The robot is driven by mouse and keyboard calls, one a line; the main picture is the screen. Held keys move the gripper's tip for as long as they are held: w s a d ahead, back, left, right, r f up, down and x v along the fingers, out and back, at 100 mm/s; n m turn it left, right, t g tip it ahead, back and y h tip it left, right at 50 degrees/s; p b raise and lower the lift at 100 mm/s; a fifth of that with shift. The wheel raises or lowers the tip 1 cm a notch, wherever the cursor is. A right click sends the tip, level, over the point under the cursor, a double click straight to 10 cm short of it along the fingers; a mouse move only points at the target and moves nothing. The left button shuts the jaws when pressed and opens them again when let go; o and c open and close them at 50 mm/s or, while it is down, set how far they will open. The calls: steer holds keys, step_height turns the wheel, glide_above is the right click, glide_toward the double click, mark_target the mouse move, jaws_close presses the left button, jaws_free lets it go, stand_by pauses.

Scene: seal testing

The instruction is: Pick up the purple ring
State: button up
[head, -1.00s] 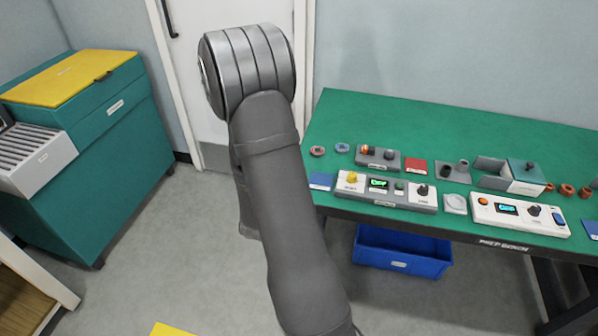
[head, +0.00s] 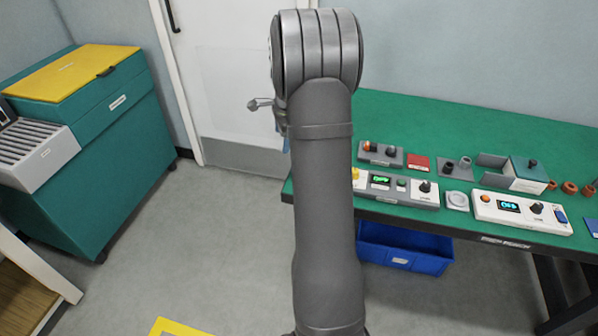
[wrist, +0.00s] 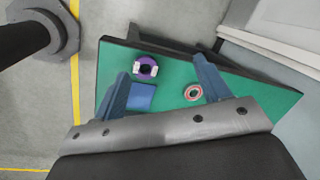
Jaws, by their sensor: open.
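In the wrist view the purple ring (wrist: 145,68) lies on the green bench top (wrist: 177,72), with pale patches on its two sides and a dark centre. My gripper (wrist: 162,76) is open and empty above the bench, its two blue fingers spread apart. The ring shows between the fingers, closer to the left one, and is apart from both. In the head view my arm hides the ring and most of the gripper; the green bench (head: 440,110) stands behind and to the right of the arm.
A blue square (wrist: 141,97) and a reddish ring (wrist: 193,92) lie close to the purple ring. Control boxes (head: 522,212), a red square (head: 418,163) and several brown rings stand along the bench. A blue bin (head: 402,250) is underneath. A teal cabinet (head: 100,160) stands at left.

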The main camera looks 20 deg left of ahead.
steer(key=w+d+r+m+g+h, duration=0.1)
steer(key=d+r+m+g+h, duration=0.1)
steer(key=d+r, duration=0.3)
step_height(320, 180, down, 12)
steer(key=shift+d+r, duration=0.1)
steer(key=shift+f, duration=2.9)
steer(key=shift+r, duration=0.1)
steer(key=c, duration=1.2)
